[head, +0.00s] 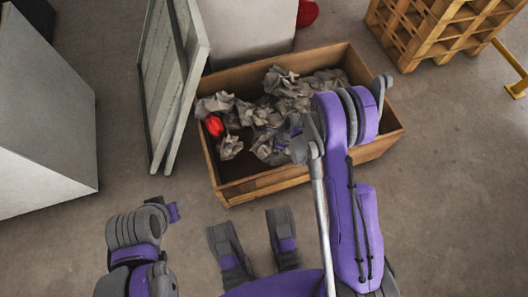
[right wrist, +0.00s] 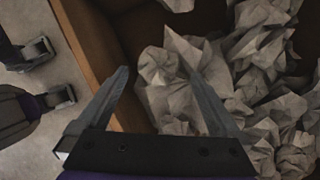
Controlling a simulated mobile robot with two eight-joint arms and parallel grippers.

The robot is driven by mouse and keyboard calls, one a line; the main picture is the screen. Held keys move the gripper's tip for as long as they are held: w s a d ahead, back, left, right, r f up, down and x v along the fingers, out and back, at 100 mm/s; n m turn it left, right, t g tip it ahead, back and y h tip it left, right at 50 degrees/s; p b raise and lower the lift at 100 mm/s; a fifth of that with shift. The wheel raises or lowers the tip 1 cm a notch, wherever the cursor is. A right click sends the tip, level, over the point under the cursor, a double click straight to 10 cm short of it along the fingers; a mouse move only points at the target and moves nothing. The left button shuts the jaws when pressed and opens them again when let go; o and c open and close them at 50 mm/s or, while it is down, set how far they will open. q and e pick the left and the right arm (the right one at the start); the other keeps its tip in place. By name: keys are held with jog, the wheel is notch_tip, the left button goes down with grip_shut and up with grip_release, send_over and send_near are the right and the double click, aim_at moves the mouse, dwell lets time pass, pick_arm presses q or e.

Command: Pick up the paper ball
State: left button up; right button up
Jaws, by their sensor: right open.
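Several crumpled grey-beige paper balls lie in an open wooden crate (head: 250,184). My right gripper (right wrist: 157,74) is open, with its fingers spread and pointing down into the crate. One crumpled paper ball (right wrist: 180,98) lies between and beyond the fingertips in the right wrist view; I cannot tell whether the fingers touch it. More paper (right wrist: 262,60) lies to its right. In the head view my right arm reaches over the crate, and its gripper is partly hidden among the paper (head: 290,88). My left arm is folded at the lower left, and its gripper does not show clearly.
A red object (head: 214,126) lies at the left inside the crate. Tall flat panels (head: 172,80) lean close to the crate's left side. A pale block (head: 240,30) stands behind it. Wooden pallets (head: 435,30) are at the back right.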

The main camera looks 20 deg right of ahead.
aim_at(267, 150)
jog(key=b+x, duration=0.1)
jog(key=x, duration=0.2)
jog(key=shift+a+f, duration=0.1)
jog(key=shift+f, duration=0.25)
jog(key=c, duration=1.2)
